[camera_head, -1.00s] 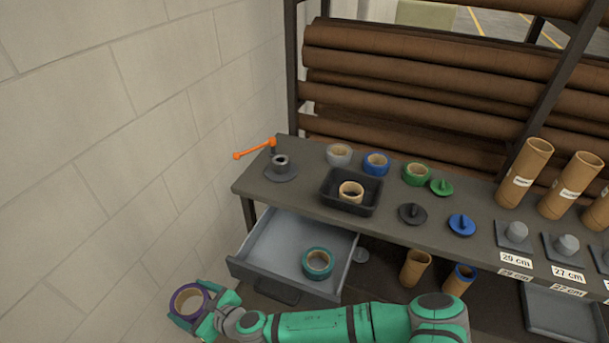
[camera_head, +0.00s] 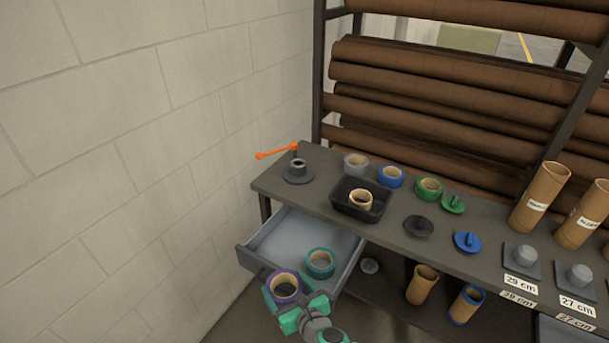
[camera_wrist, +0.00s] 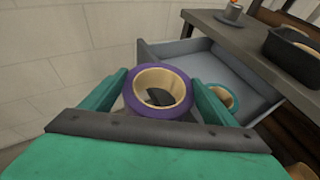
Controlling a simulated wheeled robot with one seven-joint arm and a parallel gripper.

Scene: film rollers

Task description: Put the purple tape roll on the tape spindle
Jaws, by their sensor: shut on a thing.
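The purple tape roll (camera_head: 285,286) has a tan core. My gripper (camera_head: 292,301) is shut on it and holds it at the front edge of the open drawer. In the wrist view the purple roll (camera_wrist: 160,72) sits between the two green fingers. The tape spindle (camera_head: 298,171) is a dark post on a round base at the left end of the bench, with nothing on it. It also shows at the top of the wrist view (camera_wrist: 233,13). My gripper is in front of the spindle and lower than the bench top.
A teal roll (camera_head: 320,263) lies in the open grey drawer (camera_head: 290,235). An orange lever (camera_head: 277,152) is beside the spindle. A black tray (camera_head: 345,205) holds a tan roll (camera_head: 360,199). Grey (camera_head: 356,165), blue (camera_head: 391,176) and green (camera_head: 429,188) rolls stand behind. A block wall is at left.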

